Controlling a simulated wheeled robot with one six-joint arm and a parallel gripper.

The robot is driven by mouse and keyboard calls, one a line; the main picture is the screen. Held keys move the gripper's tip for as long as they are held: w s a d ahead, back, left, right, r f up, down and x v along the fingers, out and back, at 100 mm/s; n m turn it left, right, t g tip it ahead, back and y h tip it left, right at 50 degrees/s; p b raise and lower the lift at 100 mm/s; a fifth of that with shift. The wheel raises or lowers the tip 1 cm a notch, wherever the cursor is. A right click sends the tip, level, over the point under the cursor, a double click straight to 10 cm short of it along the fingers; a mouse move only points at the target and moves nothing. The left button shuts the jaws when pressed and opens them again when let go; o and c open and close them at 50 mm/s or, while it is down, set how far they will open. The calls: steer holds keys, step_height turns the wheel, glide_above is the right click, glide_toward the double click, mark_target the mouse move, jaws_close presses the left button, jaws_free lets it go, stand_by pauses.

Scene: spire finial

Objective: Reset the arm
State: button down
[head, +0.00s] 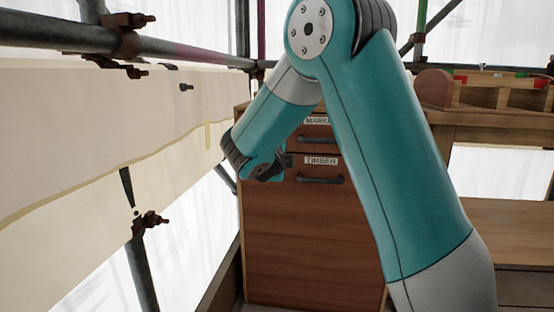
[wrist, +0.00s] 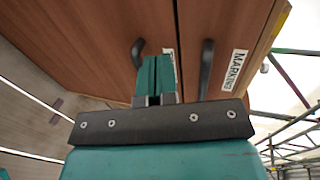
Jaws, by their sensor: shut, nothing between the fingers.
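My teal arm fills the middle of the head view, bent at the elbow, with the forearm reaching down and left. My gripper (wrist: 156,75) shows in the wrist view with its two teal fingers together and nothing between them. It is in front of the drawer cabinet (head: 310,240), close to the drawer handles. In the head view the fingers are hidden or too small to tell apart by the cabinet front.
The wooden cabinet has a drawer labelled TIMBER (head: 321,160) with a dark handle (head: 320,180), and a MARKING drawer (wrist: 237,64) above. Scaffold poles (head: 60,38) and pale sheeting (head: 100,130) stand left. A wooden bench (head: 490,118) with a rack stands right.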

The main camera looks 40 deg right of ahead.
steer(key=shift+v, duration=0.85)
steer(key=s+a+f+n+g+y+p, duration=0.1)
steer(key=s+a+n+g+y+p, duration=0.1)
steer(key=s+a+n+y, duration=0.5)
steer(key=s+a+f+n+g+y+p, duration=0.1)
steer(key=s+a+n+y+p, duration=0.15)
steer(key=a+n, duration=0.8)
steer(key=s+a+r+n+g+y+p, duration=0.1)
steer(key=s+a+r+n+g+y, duration=0.15)
steer(key=s+a+n, duration=0.6)
steer(key=s+a+r+n+g+y+p, duration=0.15)
steer(key=s+a+n+g+y, duration=0.35)
steer(key=s+n, duration=0.55)
step_height(320, 180, up, 38)
steer(key=m+t+h+p, duration=0.1)
steer(key=p, duration=3.6)
steer(key=shift+s+a+h, duration=0.35)
steer(key=shift+s+h, duration=0.05)
steer(key=shift+s, duration=0.1)
steer(key=shift+m, duration=0.25)
